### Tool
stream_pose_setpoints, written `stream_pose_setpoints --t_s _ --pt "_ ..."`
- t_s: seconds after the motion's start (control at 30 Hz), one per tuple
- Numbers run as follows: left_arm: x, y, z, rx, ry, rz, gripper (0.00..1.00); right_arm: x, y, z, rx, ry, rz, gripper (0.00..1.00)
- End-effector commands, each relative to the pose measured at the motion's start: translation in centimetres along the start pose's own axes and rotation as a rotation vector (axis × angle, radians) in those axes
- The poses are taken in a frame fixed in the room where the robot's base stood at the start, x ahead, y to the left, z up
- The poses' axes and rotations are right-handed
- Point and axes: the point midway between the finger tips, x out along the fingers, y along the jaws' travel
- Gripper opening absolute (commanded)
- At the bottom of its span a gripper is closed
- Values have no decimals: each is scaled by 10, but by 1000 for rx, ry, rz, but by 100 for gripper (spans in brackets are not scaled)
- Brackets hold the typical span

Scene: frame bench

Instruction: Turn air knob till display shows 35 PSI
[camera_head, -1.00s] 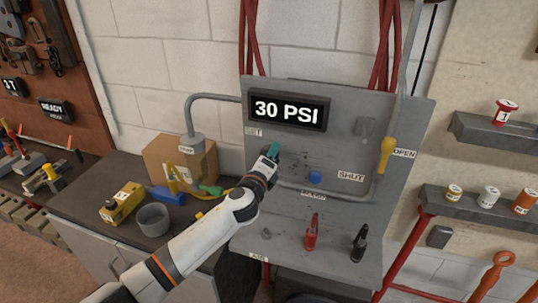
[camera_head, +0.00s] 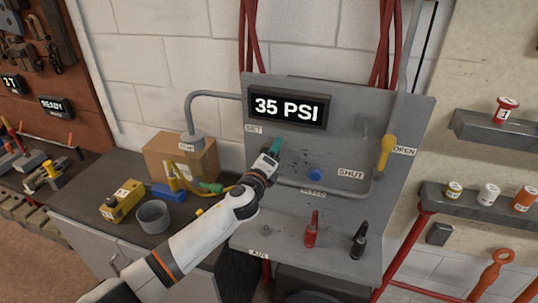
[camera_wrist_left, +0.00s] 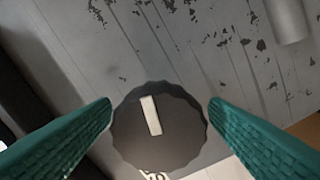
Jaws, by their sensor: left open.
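The display (camera_head: 287,108) on the grey panel reads 35 PSI. The air knob (camera_wrist_left: 178,140) is a dark round knob with a scalloped edge and a pale pointer bar, seen in the left wrist view. My left gripper (camera_wrist_left: 160,104) is open, with its green fingertips on either side of the knob and small gaps visible. In the head view the left gripper (camera_head: 275,147) is at the panel below the SET label (camera_head: 254,130), and it mostly hides the knob. My right gripper is not in view.
The panel also has a blue button (camera_head: 316,174), a yellow lever (camera_head: 386,151) by the OPEN label, and red (camera_head: 312,231) and black (camera_head: 359,241) handled tools at its lower shelf. A cardboard box (camera_head: 168,158), yellow case (camera_head: 122,201) and grey cup (camera_head: 153,217) stand on the left bench.

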Motion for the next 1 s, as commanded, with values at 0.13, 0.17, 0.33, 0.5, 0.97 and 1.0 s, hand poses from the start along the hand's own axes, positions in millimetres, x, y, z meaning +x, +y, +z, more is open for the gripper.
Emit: stream_pose_setpoints --t_s 0.13,0.17,0.33,0.5,0.97,1.0 --pt "-5 0 0 1 0 1 69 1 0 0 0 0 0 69" --pt "-8 -1 0 1 0 1 69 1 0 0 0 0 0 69" --pt "-33 -2 0 0 -1 0 69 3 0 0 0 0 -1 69" --pt "-68 -3 2 -1 -2 1 69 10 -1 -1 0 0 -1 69" --pt "-120 -1 0 0 0 -1 69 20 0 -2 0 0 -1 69" --pt "-120 -1 0 0 0 -1 69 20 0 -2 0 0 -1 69"
